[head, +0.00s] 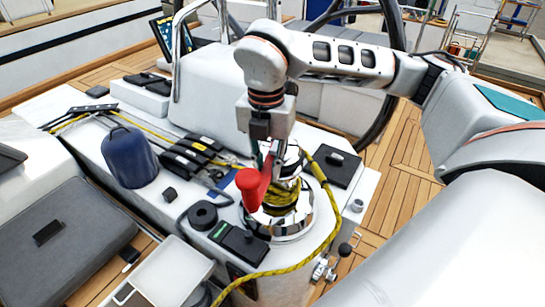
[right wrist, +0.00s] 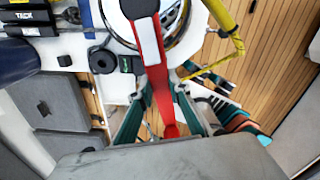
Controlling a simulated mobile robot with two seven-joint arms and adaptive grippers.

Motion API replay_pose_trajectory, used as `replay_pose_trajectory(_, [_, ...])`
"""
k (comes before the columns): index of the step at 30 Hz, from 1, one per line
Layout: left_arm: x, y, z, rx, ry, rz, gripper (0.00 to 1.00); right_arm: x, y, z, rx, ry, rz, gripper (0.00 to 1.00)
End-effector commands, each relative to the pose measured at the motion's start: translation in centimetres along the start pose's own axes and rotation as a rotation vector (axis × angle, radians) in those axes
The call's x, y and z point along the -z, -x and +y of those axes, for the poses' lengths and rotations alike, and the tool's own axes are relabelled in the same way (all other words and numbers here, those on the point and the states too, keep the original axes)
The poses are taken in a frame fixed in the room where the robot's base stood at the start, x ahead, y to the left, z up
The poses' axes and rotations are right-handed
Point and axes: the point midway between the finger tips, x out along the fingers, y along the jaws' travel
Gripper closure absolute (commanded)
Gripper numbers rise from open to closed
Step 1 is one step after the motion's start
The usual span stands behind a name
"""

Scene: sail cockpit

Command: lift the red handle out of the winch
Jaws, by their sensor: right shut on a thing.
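The red handle (head: 258,184) is at the chrome winch (head: 285,215), its knob end hanging toward the front left in the head view. In the right wrist view the red handle (right wrist: 157,72) runs from over the winch (right wrist: 177,25) down between my fingers, with a pale strip on its upper face. My right gripper (head: 265,150) is above and behind the knob, shut on the handle's arm. The gripper and handle hide part of the winch top, so I cannot tell whether the handle is still seated in the socket. My left gripper is out of view.
A yellow rope (head: 325,232) wraps the winch drum and runs down its right side. A blue capped winch (head: 130,156), black rope clutches (head: 190,153) and a black box (head: 239,242) stand nearby on the white coaming. A steering wheel rises behind my right arm.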

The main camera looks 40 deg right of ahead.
Motion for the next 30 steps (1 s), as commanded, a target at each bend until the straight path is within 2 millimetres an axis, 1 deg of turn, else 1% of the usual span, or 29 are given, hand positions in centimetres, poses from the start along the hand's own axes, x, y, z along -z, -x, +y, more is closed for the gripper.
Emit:
replay_pose_trajectory(8, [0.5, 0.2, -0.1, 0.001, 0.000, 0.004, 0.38, 0.0, 0.4, 0.0, -0.002, -0.001, -0.001, 1.00])
replay_pose_trajectory(30, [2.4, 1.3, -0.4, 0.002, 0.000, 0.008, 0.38, 0.0, 3.7, 0.1, -0.002, 0.000, -0.001, 1.00])
